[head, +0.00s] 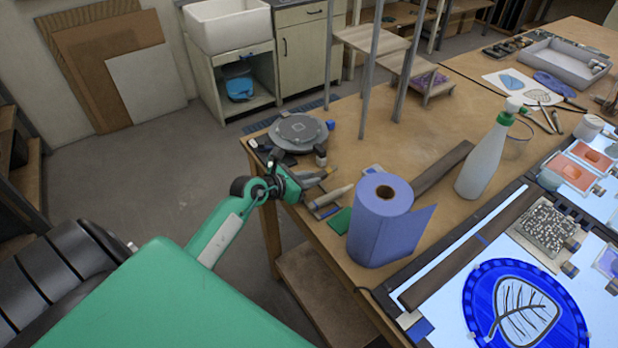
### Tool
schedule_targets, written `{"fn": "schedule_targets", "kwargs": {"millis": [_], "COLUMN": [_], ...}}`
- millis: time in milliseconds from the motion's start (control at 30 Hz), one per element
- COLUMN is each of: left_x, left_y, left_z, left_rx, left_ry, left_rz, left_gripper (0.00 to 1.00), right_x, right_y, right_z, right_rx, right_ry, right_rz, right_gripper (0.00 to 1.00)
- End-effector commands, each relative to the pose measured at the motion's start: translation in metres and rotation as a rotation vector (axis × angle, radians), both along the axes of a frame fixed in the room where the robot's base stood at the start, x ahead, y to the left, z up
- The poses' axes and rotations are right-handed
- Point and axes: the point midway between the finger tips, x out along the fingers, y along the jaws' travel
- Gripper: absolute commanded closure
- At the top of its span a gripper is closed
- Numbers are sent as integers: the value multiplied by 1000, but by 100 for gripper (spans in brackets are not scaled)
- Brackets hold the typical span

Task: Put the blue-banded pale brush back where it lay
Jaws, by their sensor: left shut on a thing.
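My left gripper (297,182) is at the left edge of the wooden table, among small tools. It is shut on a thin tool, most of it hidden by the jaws. A short brownish-grey piece (317,179) shows just right of the jaws and seems to be part of it; I cannot make out a blue band. A pale pointed tool (332,197) lies on the table just in front of and right of the gripper. I cannot tell for sure which is the blue-banded pale brush. My right gripper is not in view.
A blue paper roll (381,222) stands right of the tools, with a green pad (341,220) beside it. A round grey turntable (298,131) and small bottles (320,155) are behind the gripper. A spray bottle (484,160) and lit panel (440,302) are farther right.

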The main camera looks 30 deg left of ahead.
Motion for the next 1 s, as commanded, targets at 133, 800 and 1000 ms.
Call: {"fn": "schedule_targets", "kwargs": {"millis": [133,800,1000], "left_x": [-1,-1,-1], "left_y": [0,0,0], "left_z": [-3,-5,-7], "left_rx": [1,1,1], "left_ry": [0,-1,-1], "left_rz": [0,1,1], "left_gripper": [100,100,100], "right_x": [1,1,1], "right_y": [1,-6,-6], "right_z": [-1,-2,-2], "right_rx": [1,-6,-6], "right_ry": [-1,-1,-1], "right_rz": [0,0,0], "right_gripper": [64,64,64]}}
